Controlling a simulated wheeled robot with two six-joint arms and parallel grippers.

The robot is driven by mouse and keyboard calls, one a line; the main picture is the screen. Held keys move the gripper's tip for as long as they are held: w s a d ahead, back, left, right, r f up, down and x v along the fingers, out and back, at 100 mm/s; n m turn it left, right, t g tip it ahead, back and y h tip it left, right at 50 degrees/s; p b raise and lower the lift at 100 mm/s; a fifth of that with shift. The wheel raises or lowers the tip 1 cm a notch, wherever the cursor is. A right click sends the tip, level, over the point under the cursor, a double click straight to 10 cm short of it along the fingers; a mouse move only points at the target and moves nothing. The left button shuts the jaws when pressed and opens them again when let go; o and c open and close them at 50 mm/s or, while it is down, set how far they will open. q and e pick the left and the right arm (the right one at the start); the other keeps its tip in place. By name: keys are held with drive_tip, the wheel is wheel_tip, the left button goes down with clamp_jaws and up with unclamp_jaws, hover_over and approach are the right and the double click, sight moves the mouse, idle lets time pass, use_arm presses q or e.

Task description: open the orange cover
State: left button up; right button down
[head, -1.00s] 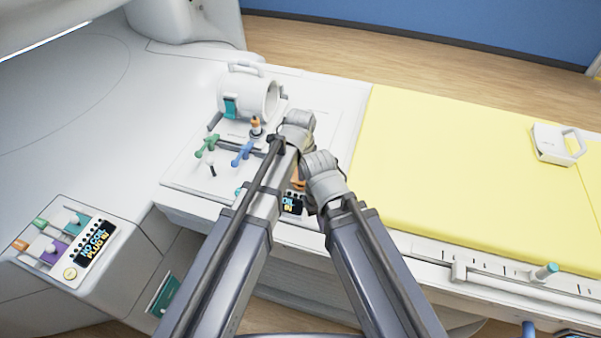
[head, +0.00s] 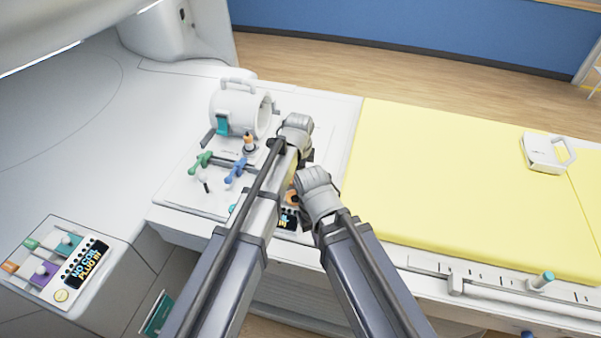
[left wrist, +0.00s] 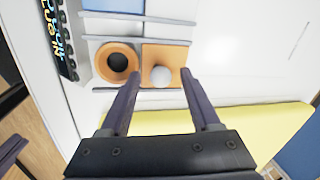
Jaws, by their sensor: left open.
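The orange cover (left wrist: 176,54) is a flat square plate with a round whitish knob (left wrist: 161,75) on it. It lies beside an orange ring with a dark hole (left wrist: 118,62) on the white panel. My left gripper (left wrist: 159,74) is open, with one finger on each side of the knob and cover; I cannot tell whether they touch. In the head view my arms hide most of the cover, and only a bit of orange (head: 291,197) shows between them. My right gripper's jaws are hidden below its wrist in the head view; a dark finger-like part shows at the left wrist view's lower left.
A white cylinder coil (head: 240,110), a green handle (head: 200,162) and a blue handle (head: 236,170) stand left of my arms. A yellow mattress (head: 450,190) lies to the right with a white handled device (head: 545,153). A display box (head: 60,262) is at lower left.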

use_arm(q)
wheel_tip(320, 180, up, 8)
drive_tip(key=s+p, duration=0.1)
drive_tip(key=p, duration=0.6)
drive_tip(key=shift+s+f+p, duration=0.15)
drive_tip(key=shift+s+p, duration=0.1)
drive_tip(key=shift+p, duration=0.1)
drive_tip(key=shift+a, duration=0.1)
drive_tip(key=s+a+n+g, duration=0.1)
drive_tip(key=s+a+n, duration=1.5)
drive_tip(key=a+n, duration=0.3)
drive_tip(key=s+d+f+m+b, duration=0.1)
drive_tip(key=s+d+f+b, duration=0.1)
drive_tip(key=d, duration=0.3)
drive_tip(key=s+d+f+m+g+y+b, duration=0.1)
drive_tip(key=s+d+f+m+b, duration=0.1)
drive_tip(key=d, duration=0.4)
wheel_tip(320, 180, down, 2)
drive_tip(key=shift+s+b, duration=0.8)
drive_tip(key=shift+b, duration=0.05)
